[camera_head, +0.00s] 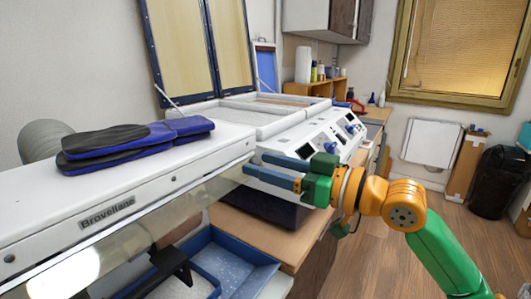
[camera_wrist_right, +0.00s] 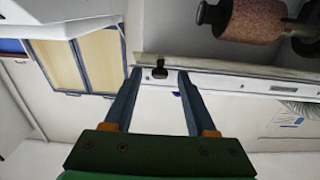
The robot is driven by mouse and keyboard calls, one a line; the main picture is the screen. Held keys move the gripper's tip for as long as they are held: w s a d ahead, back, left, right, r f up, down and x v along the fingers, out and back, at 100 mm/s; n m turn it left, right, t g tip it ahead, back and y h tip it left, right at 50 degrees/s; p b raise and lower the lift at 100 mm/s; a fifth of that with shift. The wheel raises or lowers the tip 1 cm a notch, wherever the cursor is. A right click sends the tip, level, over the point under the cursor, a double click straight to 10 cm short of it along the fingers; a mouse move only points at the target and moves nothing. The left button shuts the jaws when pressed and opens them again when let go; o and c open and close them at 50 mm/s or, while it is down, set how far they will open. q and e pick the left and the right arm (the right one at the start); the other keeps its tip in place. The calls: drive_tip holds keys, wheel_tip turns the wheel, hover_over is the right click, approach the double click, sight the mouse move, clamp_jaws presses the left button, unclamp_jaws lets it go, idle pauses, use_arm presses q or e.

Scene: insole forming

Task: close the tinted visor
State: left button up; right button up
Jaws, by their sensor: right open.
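A clear, faintly tinted panel (camera_head: 150,232), which looks like the visor, runs along the front of the white machine housing (camera_head: 95,190) marked Brovellane. It juts out below the housing, and the blue trays show beneath it. My right gripper (camera_head: 253,164) is open, its blue fingers pointing left at the panel's far right end. I cannot tell whether they touch it. In the right wrist view, a small dark knob (camera_wrist_right: 160,72) lies between and just beyond the open fingertips (camera_wrist_right: 159,71). My left gripper is out of view.
Dark and blue insoles (camera_head: 130,143) lie on top of the housing. A blue-framed lid with tan panels (camera_head: 182,45) stands raised behind. A control panel (camera_head: 325,140) sits right of the housing. Blue trays (camera_head: 255,275) are below. The floor (camera_head: 385,265) at right is open.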

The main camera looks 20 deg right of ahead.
drive_tip(key=shift+w+a+f, duration=0.1)
drive_tip(key=shift+w+a, duration=0.05)
drive_tip(key=shift+w, duration=0.1)
drive_tip(key=shift+s, duration=0.2)
drive_tip(key=c, duration=0.5)
clamp_jaws()
